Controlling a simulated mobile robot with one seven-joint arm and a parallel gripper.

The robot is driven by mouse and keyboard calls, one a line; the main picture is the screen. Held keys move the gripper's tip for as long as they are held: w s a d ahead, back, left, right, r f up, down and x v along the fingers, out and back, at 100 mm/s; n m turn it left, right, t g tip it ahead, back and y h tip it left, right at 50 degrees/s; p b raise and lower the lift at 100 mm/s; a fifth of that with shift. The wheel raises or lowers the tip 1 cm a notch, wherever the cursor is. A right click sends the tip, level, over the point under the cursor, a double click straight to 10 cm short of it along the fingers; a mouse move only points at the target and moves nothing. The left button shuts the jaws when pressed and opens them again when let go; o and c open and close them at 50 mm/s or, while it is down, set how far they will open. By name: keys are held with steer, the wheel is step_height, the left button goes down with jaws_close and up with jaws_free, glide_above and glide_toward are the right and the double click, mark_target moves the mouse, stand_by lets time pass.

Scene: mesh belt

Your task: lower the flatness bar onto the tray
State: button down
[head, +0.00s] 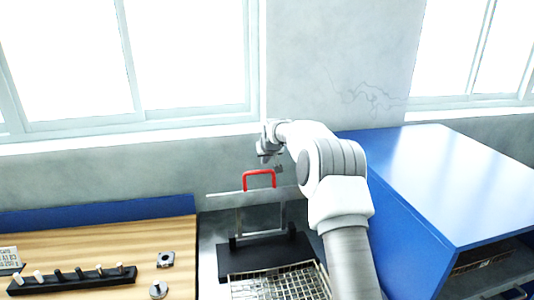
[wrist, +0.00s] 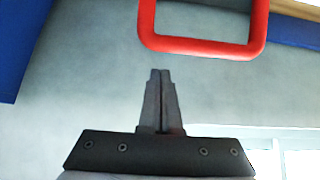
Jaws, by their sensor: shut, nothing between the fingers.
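The flatness bar (head: 222,194) is a thin, light grey strip with a red loop handle (head: 259,173) on top. It is raised on two uprights above a black base, and my arm hides its right part. The tray (head: 283,284) is a wire mesh in front of that base, its right side partly behind my arm. My gripper (head: 275,166) is near the top of the red handle in the head view. In the wrist view, my gripper (wrist: 160,73) has its fingers together and empty, and the red handle (wrist: 203,46) is beyond the fingertips, apart from them.
A large blue cabinet (head: 450,185) stands close on the right of my arm. On the left is a wooden bench (head: 110,230) with a black pegged rack (head: 72,281) and small metal parts (head: 165,259). The wall and windows are behind.

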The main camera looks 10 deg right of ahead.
steer(key=shift+s+f, duration=0.15)
steer(key=shift+s, duration=1.8)
steer(key=shift+s, duration=0.15)
